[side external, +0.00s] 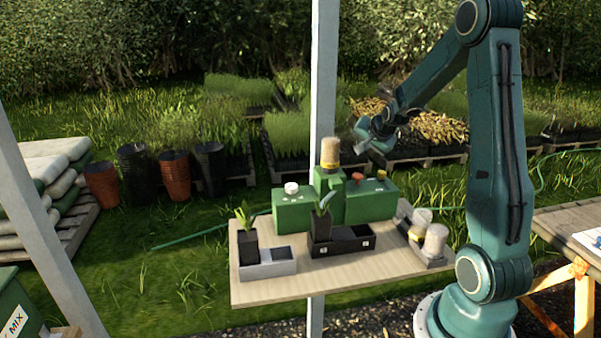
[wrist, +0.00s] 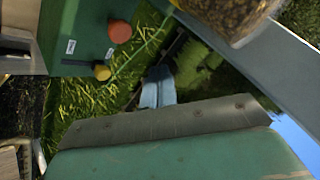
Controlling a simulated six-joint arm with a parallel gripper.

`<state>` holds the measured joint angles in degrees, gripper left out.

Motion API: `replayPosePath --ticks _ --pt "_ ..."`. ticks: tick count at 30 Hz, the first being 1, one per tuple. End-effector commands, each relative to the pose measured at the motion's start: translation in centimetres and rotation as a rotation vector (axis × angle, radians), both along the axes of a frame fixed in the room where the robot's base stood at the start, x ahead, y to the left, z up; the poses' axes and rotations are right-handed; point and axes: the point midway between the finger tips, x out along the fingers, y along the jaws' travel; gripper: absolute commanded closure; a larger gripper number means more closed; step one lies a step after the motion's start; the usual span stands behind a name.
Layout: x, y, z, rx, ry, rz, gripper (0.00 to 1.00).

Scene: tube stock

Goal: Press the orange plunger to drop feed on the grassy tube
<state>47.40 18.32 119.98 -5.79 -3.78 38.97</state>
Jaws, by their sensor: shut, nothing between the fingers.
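The orange plunger (side external: 357,177) sticks up from the top of the green dispenser (side external: 370,206). In the wrist view, the orange plunger (wrist: 119,31) is a round cap at the upper left, with a small label beside it. My gripper (side external: 368,136) is shut and empty, above and slightly right of the plunger and apart from it. In the wrist view its pale fingers (wrist: 158,88) show near the middle. One potted plant (side external: 322,226) stands in a black tray (side external: 350,243) before the dispenser. Another, with upright green leaves (side external: 247,240), stands in a grey tray (side external: 268,265).
A yellow knob (side external: 381,174) sits right of the orange plunger, and a white knob (side external: 291,188) at the left. A feed-filled hopper (side external: 330,152) rises behind. Pale-topped cylinders (side external: 435,240) stand at the table's right. The wooden table's (side external: 300,290) front strip is clear.

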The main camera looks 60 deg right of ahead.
Motion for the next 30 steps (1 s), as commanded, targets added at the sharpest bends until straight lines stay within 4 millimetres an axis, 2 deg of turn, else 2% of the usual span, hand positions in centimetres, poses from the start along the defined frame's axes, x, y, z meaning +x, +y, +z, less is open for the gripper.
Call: replayPosePath --ticks 9,15,21,30 --pt "0.0 0.0 -3.5 0.002 0.001 0.0 1.0" --pt "0.0 0.0 -5.0 0.001 0.001 -0.001 1.0" --pt "0.0 0.0 -5.8 0.0 0.0 0.0 1.0" --pt "0.0 0.0 -5.9 -0.001 -0.001 0.0 1.0"
